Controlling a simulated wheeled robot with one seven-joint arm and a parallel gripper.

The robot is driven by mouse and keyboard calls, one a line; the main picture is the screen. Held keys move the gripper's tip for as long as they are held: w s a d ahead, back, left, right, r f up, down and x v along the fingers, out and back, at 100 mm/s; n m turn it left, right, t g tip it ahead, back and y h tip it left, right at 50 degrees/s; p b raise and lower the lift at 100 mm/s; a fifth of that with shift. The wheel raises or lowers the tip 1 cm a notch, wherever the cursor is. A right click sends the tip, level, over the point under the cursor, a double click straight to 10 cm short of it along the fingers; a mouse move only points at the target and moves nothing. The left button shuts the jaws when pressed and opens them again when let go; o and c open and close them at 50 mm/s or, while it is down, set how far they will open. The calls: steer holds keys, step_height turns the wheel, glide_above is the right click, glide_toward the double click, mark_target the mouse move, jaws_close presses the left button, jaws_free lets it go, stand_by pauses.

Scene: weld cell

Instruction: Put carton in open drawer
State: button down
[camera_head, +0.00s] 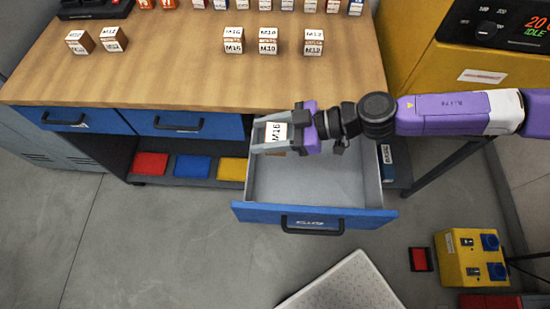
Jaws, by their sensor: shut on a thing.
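The open drawer (315,192) has a blue front with a black handle and a grey inside. It is pulled out below the right part of the wooden bench, and its visible floor is bare. My gripper (272,133) is over the back left part of the drawer. It is shut on a small carton (276,133), white and brown, with an M16 label. Part of the carton is hidden by the fingers. I cannot tell how high it is above the drawer floor.
On the wooden bench (180,75) stand several similar labelled cartons, such as an M10 carton (268,41). Two closed blue drawers (178,124) are at left. Red, blue and yellow bins (192,167) lie on the shelf below. A yellow machine (450,65) stands at right.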

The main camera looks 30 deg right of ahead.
step_height(320, 180, down, 18)
steer(key=b, duration=0.3)
steer(key=shift+r, duration=0.2)
steer(key=shift+f, duration=0.1)
steer(key=c, duration=0.6)
jaws_free()
steer(key=v, duration=0.7)
steer(key=shift+s+d, duration=0.15)
steer(key=shift+r, duration=0.2)
